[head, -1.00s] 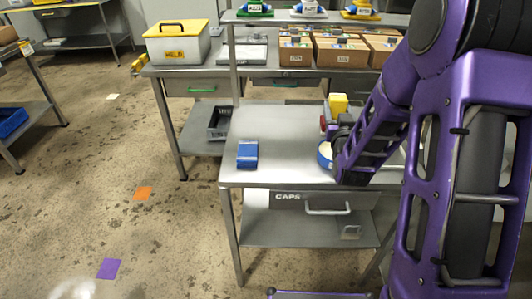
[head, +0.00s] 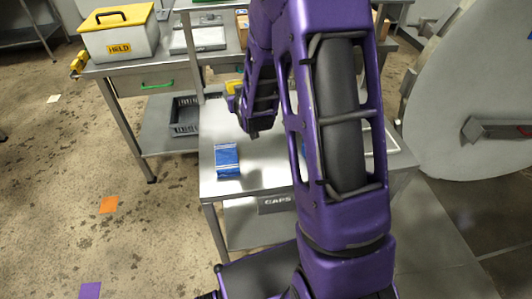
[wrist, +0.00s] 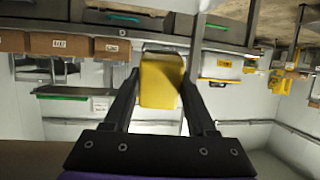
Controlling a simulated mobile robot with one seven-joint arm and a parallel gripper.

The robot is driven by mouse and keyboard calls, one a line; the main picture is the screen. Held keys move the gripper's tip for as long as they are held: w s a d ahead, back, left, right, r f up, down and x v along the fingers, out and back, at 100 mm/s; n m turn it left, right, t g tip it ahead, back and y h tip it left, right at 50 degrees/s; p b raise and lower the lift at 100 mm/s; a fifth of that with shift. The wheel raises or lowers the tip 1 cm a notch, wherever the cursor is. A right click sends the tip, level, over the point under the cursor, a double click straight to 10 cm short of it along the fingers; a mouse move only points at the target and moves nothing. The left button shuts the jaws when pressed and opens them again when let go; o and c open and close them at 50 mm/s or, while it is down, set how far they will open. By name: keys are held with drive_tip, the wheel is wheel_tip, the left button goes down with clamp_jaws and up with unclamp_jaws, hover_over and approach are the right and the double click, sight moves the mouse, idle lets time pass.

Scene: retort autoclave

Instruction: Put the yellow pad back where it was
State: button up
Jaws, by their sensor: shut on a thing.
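The yellow pad (wrist: 161,82) is held between the two dark fingers of my gripper (wrist: 160,90) in the wrist view. In the head view a small part of the yellow pad (head: 233,86) shows at the left of my purple arm, over the far part of the steel table marked CAPS (head: 212,120). The arm hides most of the gripper there. I cannot tell the pad's height above the table.
A blue box (head: 227,160) sits on the table's left part. Behind stands a bench with a yellow-lidded toolbox marked HELD (head: 119,36) and a grey tray (head: 200,38). A black crate (head: 184,115) is on its lower shelf. A large round grey door (head: 470,100) stands at right.

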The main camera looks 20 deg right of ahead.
drive_tip(key=f+g, duration=0.1)
drive_tip(key=s+d+g, duration=0.1)
drive_tip(key=g, duration=0.1)
drive_tip(key=d+f+g, duration=0.1)
drive_tip(key=shift+s+f+p, duration=0.2)
drive_tip(key=shift+f+p, duration=0.1)
drive_tip(key=shift+f, duration=0.05)
drive_tip(key=s+d+f+g, duration=0.1)
drive_tip(key=s+d+g, duration=0.1)
drive_tip(key=s+g, duration=0.25)
drive_tip(key=r+m+g+p, duration=0.1)
drive_tip(key=m+g+p, duration=0.1)
drive_tip(key=g, duration=0.4)
hover_over(271, 158)
drive_tip(key=shift+t+y, duration=0.25)
drive_tip(key=shift+y, duration=0.15)
wheel_tip(271, 158, down, 9)
drive_tip(key=shift+w+f+b, duration=0.1)
drive_tip(key=shift+b, duration=0.4)
drive_tip(key=o, duration=1.2)
wheel_tip(271, 158, up, 12)
drive_tip(key=shift+p, duration=0.45)
